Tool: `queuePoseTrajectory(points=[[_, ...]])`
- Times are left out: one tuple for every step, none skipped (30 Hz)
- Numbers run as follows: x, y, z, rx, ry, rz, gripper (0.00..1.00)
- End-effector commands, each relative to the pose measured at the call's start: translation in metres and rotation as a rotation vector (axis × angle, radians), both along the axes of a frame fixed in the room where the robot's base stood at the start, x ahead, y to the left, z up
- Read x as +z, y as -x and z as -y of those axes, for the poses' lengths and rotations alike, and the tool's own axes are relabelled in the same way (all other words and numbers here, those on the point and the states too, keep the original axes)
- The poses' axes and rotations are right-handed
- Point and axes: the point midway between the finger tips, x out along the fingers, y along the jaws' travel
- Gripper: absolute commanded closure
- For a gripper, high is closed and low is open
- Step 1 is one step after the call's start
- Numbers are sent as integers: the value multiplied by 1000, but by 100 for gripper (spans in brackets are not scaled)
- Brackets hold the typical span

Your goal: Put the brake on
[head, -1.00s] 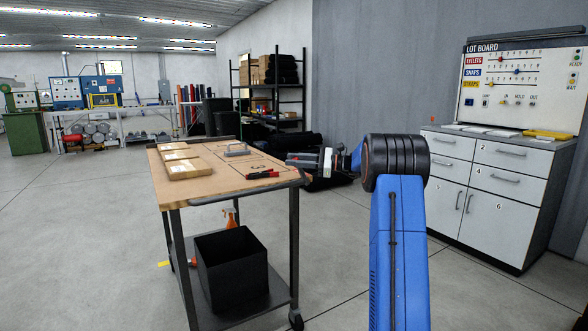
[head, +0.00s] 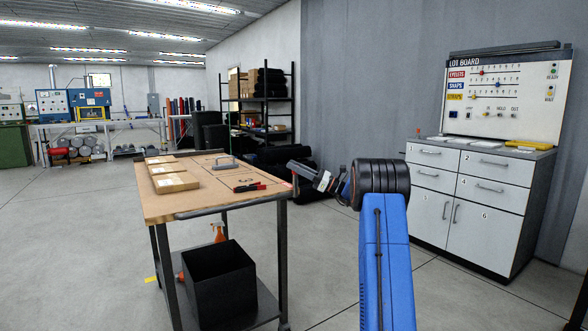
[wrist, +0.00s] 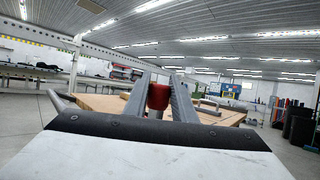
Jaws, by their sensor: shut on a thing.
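The wheeled cart with a wooden top (head: 200,202) stands in the middle of the head view. My gripper (head: 292,167) is at the cart's right corner, its fingers pointing left and slightly up. In the wrist view my gripper (wrist: 160,90) has its two grey fingers on either side of a red knob (wrist: 158,96) on a pale stem, and it is shut on it. The knob is close to the cart's top edge. In the head view the knob is hidden or too small to make out. No other brake part can be made out.
On the cart lie flat boxes (head: 176,183), a grey-handled tool (head: 221,163) and red-black pliers (head: 249,187). A black bin (head: 218,282) sits on its lower shelf. A white cabinet (head: 470,205) stands at right, a black shelf rack (head: 265,105) behind. Floor is clear at left.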

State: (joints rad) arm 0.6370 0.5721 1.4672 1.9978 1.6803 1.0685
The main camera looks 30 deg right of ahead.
Motion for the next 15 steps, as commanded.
queuePoseTrajectory(points=[[-1,0,2,-3,-3,0,100],[-1,0,3,-4,-4,-1,100],[-1,0,3,-4,-4,-1,100],[-1,0,3,-4,-4,-1,100],[-1,0,3,-4,-4,-1,100],[-1,0,3,-4,-4,-1,100],[-1,0,3,-5,-4,-1,100],[-1,0,3,-5,-3,0,100],[-1,0,3,-5,-3,0,100],[-1,0,3,-5,-3,0,100],[-1,0,3,-5,-3,0,69],[-1,0,3,-5,-3,0,60],[-1,0,3,-5,-2,-1,58],[-1,0,3,-5,-2,-1,58],[-1,0,2,-5,-2,-1,58]])
